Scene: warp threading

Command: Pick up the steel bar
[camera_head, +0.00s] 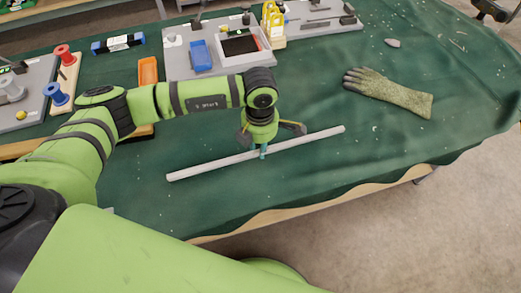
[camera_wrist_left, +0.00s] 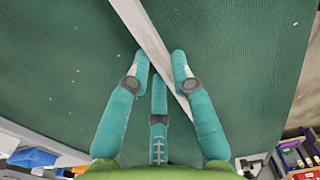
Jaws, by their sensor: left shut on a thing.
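The steel bar (camera_head: 215,164) is a long, thin, pale grey rod, slanting across the green cloth near the table's front edge. My left gripper (camera_head: 263,152) points down over the bar's middle and is shut on it. In the left wrist view the bar (camera_wrist_left: 146,27) runs diagonally between the teal fingers of my left gripper (camera_wrist_left: 162,65), one on one side and two on the other. I cannot tell whether the bar touches the cloth or is slightly raised. My right gripper is not in view.
A grey-green glove (camera_head: 392,92) lies to the right. A grey board with a blue block (camera_head: 200,56) and a dark-filled tray (camera_head: 241,45) stands behind my arm. Red and blue spools (camera_head: 57,95) stand at left. The cloth right of the bar is mostly clear.

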